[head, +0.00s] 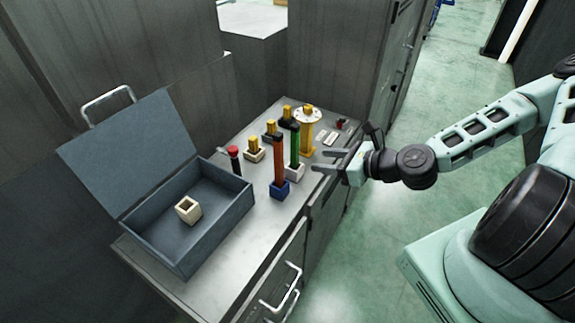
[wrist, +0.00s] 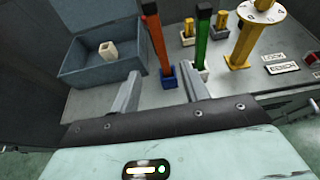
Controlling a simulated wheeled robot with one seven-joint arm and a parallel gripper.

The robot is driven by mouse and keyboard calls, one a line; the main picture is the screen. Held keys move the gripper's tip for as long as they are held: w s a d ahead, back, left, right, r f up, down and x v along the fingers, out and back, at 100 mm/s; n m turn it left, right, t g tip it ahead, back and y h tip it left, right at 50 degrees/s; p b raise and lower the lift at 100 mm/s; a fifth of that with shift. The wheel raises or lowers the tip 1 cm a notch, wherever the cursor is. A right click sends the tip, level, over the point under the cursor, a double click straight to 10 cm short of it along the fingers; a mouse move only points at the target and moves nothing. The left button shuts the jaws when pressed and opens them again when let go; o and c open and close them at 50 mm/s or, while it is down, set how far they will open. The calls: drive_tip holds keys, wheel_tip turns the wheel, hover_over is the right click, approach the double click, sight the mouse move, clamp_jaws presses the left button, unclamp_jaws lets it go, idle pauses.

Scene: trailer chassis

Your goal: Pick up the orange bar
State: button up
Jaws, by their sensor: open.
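The orange bar (head: 278,160) stands upright in a small blue base (head: 280,190) on the grey counter. In the wrist view my gripper (wrist: 158,82) shows both fingers spread. A green bar (head: 295,145) in a white base (head: 295,172) stands just behind and right of the orange one.
An open grey-blue box (head: 235,215) with a pale hollow block (head: 188,209) stands at the left. Several yellow-topped pieces and a yellow post with a round white disc (head: 308,115) stand behind. A red-capped black piece (head: 234,158) is left of the bar. The counter's front is clear.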

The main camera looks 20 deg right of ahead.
drive_tip(key=b, duration=1.4)
approach(282, 158)
drive_tip(key=f+x, duration=0.1)
drive_tip(key=x, duration=0.2)
drive_tip(key=w+a+p, duration=0.1)
drive_tip(key=w+a, duration=0.1)
drive_tip(key=shift+w+f+p, duration=0.1)
drive_tip(key=shift+w+p, duration=0.25)
drive_tip(key=p+x, duration=0.1)
drive_tip(key=x, duration=0.5)
drive_tip(key=shift+p, duration=0.4)
drive_tip(key=shift+w+f, duration=0.1)
clamp_jaws()
